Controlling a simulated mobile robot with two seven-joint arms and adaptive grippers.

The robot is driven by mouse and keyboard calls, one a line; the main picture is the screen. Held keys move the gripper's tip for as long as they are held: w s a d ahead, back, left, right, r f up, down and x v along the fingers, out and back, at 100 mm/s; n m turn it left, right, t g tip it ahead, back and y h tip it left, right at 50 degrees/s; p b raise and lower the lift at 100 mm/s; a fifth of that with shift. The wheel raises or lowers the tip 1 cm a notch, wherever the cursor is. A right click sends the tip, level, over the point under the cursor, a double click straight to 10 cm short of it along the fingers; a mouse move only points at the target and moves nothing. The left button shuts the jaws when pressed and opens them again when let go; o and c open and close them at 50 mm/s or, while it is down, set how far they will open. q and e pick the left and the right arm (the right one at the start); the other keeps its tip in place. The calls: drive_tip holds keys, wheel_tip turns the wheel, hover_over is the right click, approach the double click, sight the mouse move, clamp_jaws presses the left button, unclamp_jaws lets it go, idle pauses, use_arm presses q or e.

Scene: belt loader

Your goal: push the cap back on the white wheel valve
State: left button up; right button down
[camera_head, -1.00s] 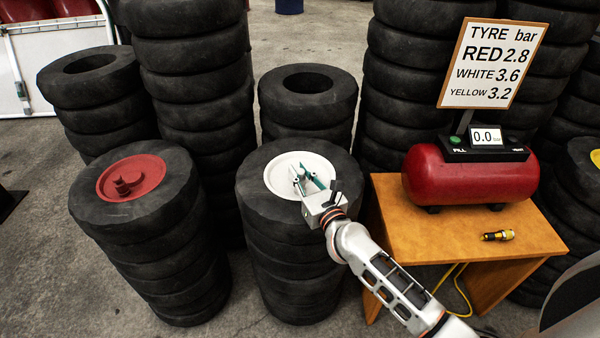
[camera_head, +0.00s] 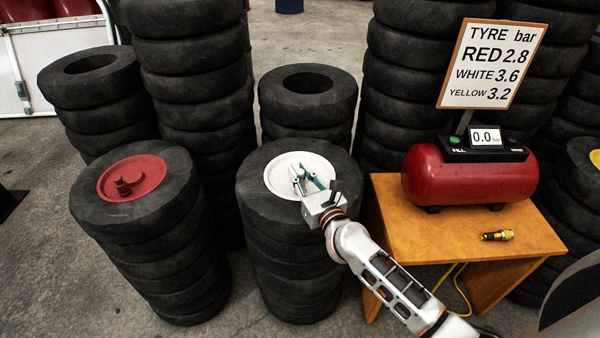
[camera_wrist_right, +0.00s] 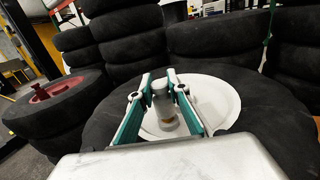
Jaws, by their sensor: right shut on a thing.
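The white wheel (camera_head: 284,166) lies in the top tyre of the middle front stack; it also shows in the right wrist view (camera_wrist_right: 221,100). My right gripper (camera_head: 309,184) is over the wheel's centre. In the right wrist view the fingers of my right gripper (camera_wrist_right: 164,88) are shut on a pale upright cap (camera_wrist_right: 161,87). A light post with a brownish lower part stands under the cap at the wheel's middle. I cannot tell whether the cap is seated on the valve. My left gripper is not in view.
The red wheel (camera_head: 130,178) with its dark red hub is on the stack to the left. A wooden table (camera_head: 450,235) at the right carries a red compressor (camera_head: 470,178) and a brass-and-black fitting (camera_head: 497,235). Tall tyre stacks stand behind.

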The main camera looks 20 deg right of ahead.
drive_tip(key=shift+f, duration=0.2)
idle(0.7)
drive_tip(key=shift+r, duration=0.1)
idle(0.3)
drive_tip(key=shift+r, duration=0.15)
idle(0.7)
drive_tip(key=shift+s+f, duration=0.1)
drive_tip(key=shift+f, duration=0.2)
idle(0.4)
drive_tip(key=shift+r, duration=0.15)
idle(0.3)
drive_tip(key=c, duration=1.8)
unclamp_jaws()
drive_tip(key=shift+c, duration=0.2)
